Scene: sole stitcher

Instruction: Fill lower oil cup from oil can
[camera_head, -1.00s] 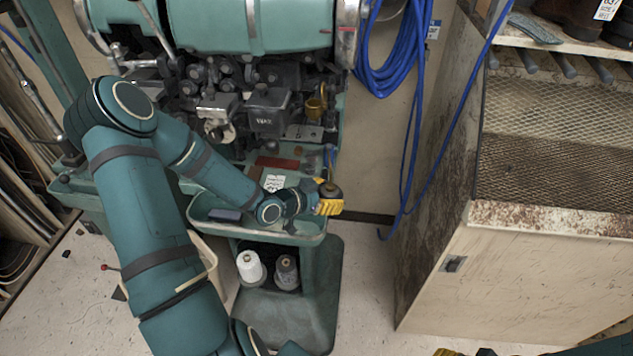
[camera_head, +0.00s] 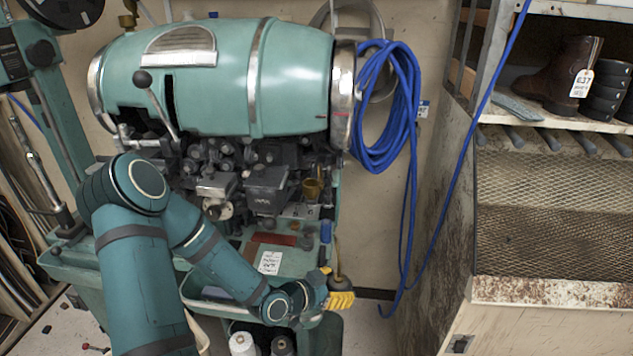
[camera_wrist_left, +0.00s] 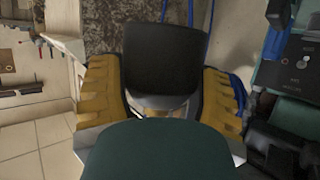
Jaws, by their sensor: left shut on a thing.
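My left gripper (camera_head: 337,291) is shut on the oil can (camera_head: 340,283), a small dark can with a thin spout pointing up, beside the right end of the stitcher's front tray. In the left wrist view the can's dark body (camera_wrist_left: 160,62) sits between the yellow fingers (camera_wrist_left: 162,98). A brass cup (camera_head: 312,188), which looks like the lower oil cup, is on the stitcher's right side, above and slightly left of the can, clearly apart from it. Its inside is too small to judge. Another brass fitting (camera_head: 128,20) is at the top left. My right gripper is out of view.
The green stitcher (camera_head: 215,80) fills the left and middle, with a dark WAX box (camera_head: 268,188) left of the brass cup. Blue hose (camera_head: 385,110) hangs right of it. A rusty mesh-topped cabinet (camera_head: 560,200) stands at the right. Thread spools (camera_head: 242,344) are below the tray.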

